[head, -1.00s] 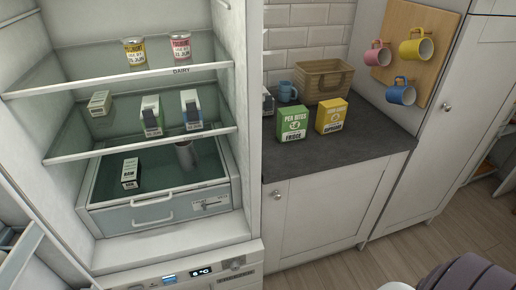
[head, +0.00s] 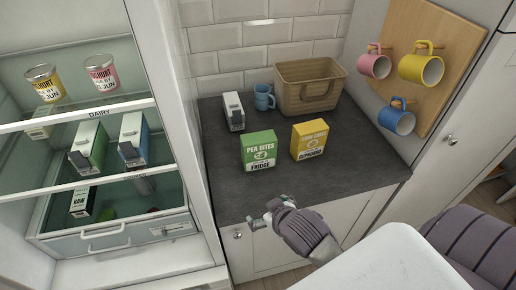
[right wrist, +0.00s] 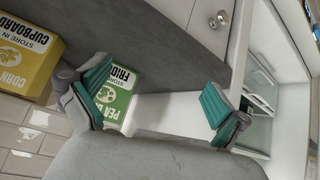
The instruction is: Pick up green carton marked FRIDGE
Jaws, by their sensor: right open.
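The green carton (head: 259,150), labelled PEA BITES and FRIDGE, stands upright on the slate worktop (head: 228,191). My right gripper (head: 262,217) is at the worktop's front edge, in front of the carton and apart from it. In the right wrist view the open, empty right gripper (right wrist: 160,97) has its teal-padded fingers spread wide. The green carton (right wrist: 119,90) shows upside down beyond them, close beside the left finger in the picture and partly hidden by it. My left gripper is not in view.
A yellow CUPBOARD carton (head: 309,140) stands just right of the green one. Behind are a wicker basket (head: 309,88), a blue mug (head: 264,97) and a white-and-dark carton (head: 234,111). The open fridge (head: 100,125) is at left. Mugs hang on a board (head: 447,62).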

